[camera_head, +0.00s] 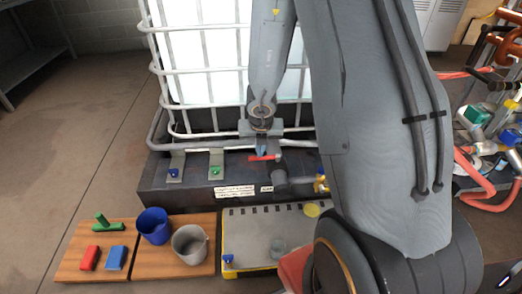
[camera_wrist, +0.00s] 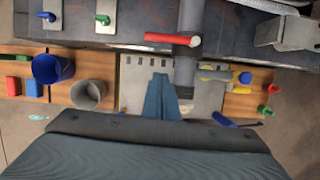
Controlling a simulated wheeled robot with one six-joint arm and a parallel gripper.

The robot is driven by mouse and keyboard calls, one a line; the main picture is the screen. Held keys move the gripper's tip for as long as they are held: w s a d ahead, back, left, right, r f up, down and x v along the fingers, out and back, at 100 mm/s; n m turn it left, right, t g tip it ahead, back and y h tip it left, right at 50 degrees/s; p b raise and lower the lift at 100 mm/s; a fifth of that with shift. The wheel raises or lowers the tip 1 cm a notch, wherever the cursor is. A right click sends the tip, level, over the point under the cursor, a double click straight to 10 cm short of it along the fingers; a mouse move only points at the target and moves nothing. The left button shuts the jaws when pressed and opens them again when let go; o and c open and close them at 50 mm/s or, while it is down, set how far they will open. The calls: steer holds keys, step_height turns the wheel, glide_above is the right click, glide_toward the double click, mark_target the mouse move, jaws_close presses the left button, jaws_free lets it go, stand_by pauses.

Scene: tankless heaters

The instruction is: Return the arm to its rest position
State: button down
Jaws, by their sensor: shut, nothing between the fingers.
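My gripper (camera_head: 262,147) hangs at the end of my arm in the head view, in front of the caged white tank and close to a red-handled valve (camera_head: 264,157). In the wrist view its two blue-grey fingers (camera_wrist: 162,88) are together with nothing between them. The red handle (camera_wrist: 172,39) lies beyond the fingertips there, with a gap between in the picture. I cannot tell the true distance. My upper arm fills much of the right of the head view and hides what is behind it.
A dark base (camera_head: 160,186) carries the white tank (camera_head: 208,62). Wooden boards (camera_head: 133,262) hold a blue cup (camera_head: 153,226), a grey cup (camera_head: 189,244) and red, blue and green blocks. A grey panel (camera_head: 247,222) lies beside them. Pipes crowd the right. Left floor is clear.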

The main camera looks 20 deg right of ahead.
steer(key=shift+a+r, duration=0.1)
steer(key=shift+r, duration=0.15)
stand_by(0.4)
